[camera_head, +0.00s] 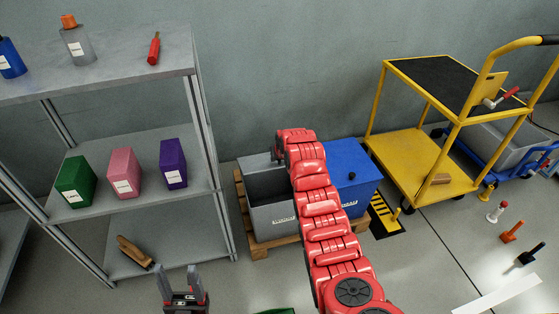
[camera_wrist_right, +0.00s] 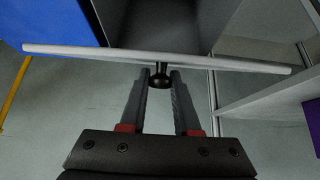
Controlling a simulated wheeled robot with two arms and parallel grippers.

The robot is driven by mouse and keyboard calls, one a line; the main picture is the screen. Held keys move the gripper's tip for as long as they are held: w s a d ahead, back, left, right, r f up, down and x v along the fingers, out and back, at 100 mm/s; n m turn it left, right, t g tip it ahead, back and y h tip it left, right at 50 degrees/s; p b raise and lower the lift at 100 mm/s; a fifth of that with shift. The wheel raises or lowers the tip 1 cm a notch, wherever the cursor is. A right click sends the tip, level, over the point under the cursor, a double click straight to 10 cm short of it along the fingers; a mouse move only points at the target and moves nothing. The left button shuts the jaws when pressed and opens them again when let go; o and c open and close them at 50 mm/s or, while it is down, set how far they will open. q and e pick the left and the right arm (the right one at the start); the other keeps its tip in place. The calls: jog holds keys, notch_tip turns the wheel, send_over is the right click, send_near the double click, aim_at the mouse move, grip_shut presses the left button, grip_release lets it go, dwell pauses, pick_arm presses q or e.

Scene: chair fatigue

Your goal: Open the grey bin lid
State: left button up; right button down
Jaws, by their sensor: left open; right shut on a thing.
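The grey bin (camera_head: 270,218) stands on a wooden pallet, and its dark inside shows from above. Its grey lid (camera_head: 255,163) is raised at the back of the bin, partly hidden by my right arm. In the right wrist view the lid (camera_wrist_right: 100,53) shows nearly edge-on, as a long light bar. My right gripper (camera_wrist_right: 160,80) is shut on the lid's black knob (camera_wrist_right: 160,76). In the head view this gripper is hidden behind the arm. My left gripper (camera_head: 182,285) is open and empty, low in front of the shelf.
A blue bin (camera_head: 350,165) with its lid shut stands right beside the grey bin. A grey shelf (camera_head: 125,205) with boxes and bottles stands at the left. A yellow cart (camera_head: 425,165) stands at the right.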

jog(key=shift+w+a+r+g, duration=0.1)
jog(key=shift+w+r+g, duration=0.2)
jog(key=shift+w+r, duration=0.25)
jog(key=shift+r, duration=0.15)
dwell(0.5)
jog(key=c, duration=0.7)
grip_release()
jog(key=shift+o, duration=0.2)
jog(key=shift+p+v, duration=1)
jog(key=shift+v, duration=0.25)
jog(key=p+v, duration=0.3)
jog(key=v, duration=1.1)
jog(key=shift+r, duration=0.35)
